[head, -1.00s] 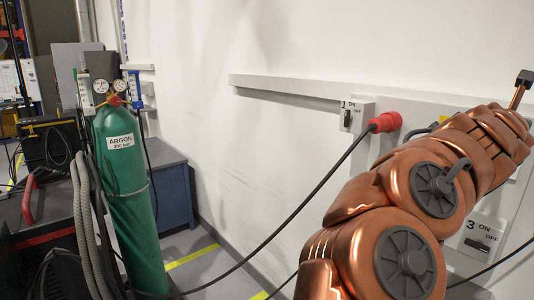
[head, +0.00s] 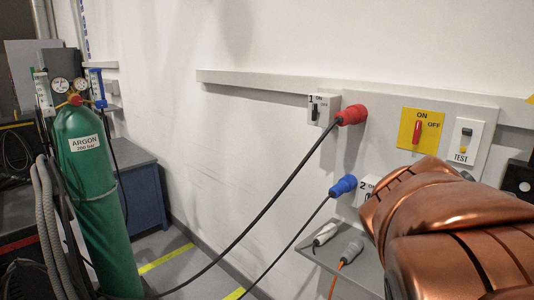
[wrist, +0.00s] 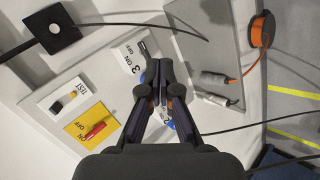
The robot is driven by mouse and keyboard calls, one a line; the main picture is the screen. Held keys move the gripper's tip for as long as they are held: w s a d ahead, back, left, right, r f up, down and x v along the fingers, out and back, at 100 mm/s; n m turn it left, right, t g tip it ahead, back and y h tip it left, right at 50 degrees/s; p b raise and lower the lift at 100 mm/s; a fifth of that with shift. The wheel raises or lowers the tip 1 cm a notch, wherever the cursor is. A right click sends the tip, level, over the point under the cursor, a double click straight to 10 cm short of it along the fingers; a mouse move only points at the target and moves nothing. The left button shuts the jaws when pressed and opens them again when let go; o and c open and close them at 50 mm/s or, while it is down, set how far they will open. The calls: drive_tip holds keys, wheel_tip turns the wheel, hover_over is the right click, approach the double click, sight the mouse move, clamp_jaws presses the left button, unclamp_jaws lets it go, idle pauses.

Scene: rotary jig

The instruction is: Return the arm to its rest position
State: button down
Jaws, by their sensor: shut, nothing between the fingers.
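My gripper (wrist: 160,95) shows in the wrist view, its two dark fingers together and nothing between them. It points toward the wall panel (wrist: 40,75). In the head view my copper arm covers the lower right, and my gripper is hidden there. The panel in the head view (head: 385,110) carries a yellow plate with a red switch (head: 417,132) and a white TEST switch (head: 466,138). A switch marked 3 (wrist: 132,58) shows beside my fingers in the wrist view.
A red plug (head: 352,115) and a blue plug (head: 343,185) with cables sit in the panel. Loose connectors lie on a grey shelf (head: 372,262) below. A green argon cylinder (head: 95,200) stands at left. The floor between is crossed by cables.

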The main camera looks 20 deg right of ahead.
drive_tip(key=s+a+f+g+y, duration=0.1)
drive_tip(key=s+a+f+y, duration=0.2)
drive_tip(key=a, duration=0.6)
drive_tip(key=s+a+f+g+y, duration=0.2)
drive_tip(key=s+a+f, duration=0.3)
drive_tip(key=a+f, duration=0.3)
drive_tip(key=s+a+f+g+y, duration=0.1)
drive_tip(key=s+a+f+y, duration=0.3)
drive_tip(key=a, duration=0.5)
drive_tip(key=shift+s+a+f+m+g, duration=0.35)
drive_tip(key=shift+f+m+g, duration=0.05)
drive_tip(key=shift+f, duration=0.3)
